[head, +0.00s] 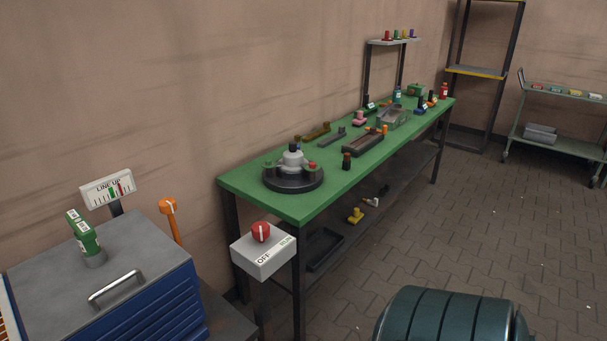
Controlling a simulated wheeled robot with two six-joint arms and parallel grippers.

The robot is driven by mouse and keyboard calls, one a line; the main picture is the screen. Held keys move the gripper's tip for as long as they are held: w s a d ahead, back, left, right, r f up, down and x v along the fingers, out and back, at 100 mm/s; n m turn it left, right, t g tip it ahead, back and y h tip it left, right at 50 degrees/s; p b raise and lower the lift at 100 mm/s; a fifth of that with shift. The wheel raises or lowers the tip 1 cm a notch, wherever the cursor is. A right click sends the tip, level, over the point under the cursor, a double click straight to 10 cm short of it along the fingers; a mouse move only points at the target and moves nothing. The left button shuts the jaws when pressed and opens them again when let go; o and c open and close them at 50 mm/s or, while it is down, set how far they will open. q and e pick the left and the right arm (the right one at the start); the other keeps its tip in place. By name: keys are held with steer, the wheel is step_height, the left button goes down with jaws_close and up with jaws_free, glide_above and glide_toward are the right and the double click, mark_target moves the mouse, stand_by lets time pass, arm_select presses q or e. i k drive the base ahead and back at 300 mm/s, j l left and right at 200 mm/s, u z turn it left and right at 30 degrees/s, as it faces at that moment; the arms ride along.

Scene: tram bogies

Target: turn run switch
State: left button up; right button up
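The run switch is a red round knob (261,232) on top of a white box (263,258). The box stands on a post at the near left corner of the green workbench. Its front edge reads OFF on the left and RUN on the right. A pale mark shows on the knob, but I cannot tell for sure which label it points to. Neither of my grippers is in view, and nothing touches the knob.
Left of the switch stand a blue drawer cabinet (150,300), a LINE UP gauge (108,188) and an orange lever (168,208). The green workbench (240,183) carries a round fixture (293,178) and several parts. A dark teal ribbed drum (450,318) is at the bottom right. Paved floor lies beyond.

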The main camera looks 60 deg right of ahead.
mark_target(261, 230)
steer(key=z, duration=1.45)
